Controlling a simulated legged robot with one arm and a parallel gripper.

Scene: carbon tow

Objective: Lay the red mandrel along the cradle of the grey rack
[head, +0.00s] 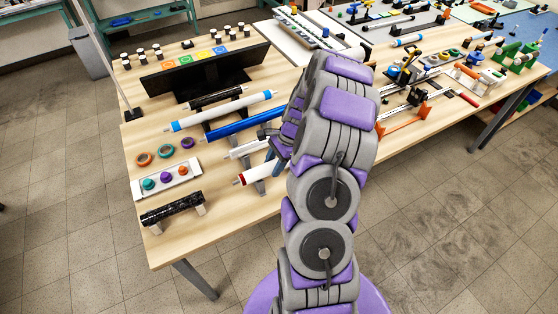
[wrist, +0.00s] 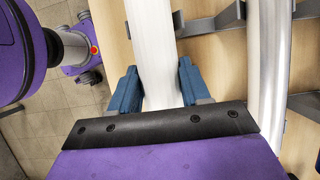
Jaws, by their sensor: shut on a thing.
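The red mandrel (head: 254,174) is a white tube with a red band at its left end. In the head view it is the nearest of the tubes at the grey rack (head: 259,187). My gripper (wrist: 157,88) is shut on its white body, with one blue finger on each side in the wrist view (wrist: 156,45). Grey rack arms (wrist: 207,22) show just right of the tube in the wrist view. Whether the tube rests on the rack or hangs just above it I cannot tell. My arm hides its right end in the head view.
Another white tube (wrist: 267,70) lies parallel, close to the right in the wrist view. A blue tube (head: 242,124) and a blue-ended white tube (head: 220,111) lie farther back. A white tray (head: 166,180) and a black roll (head: 171,208) are at left. Bare wood shows in front.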

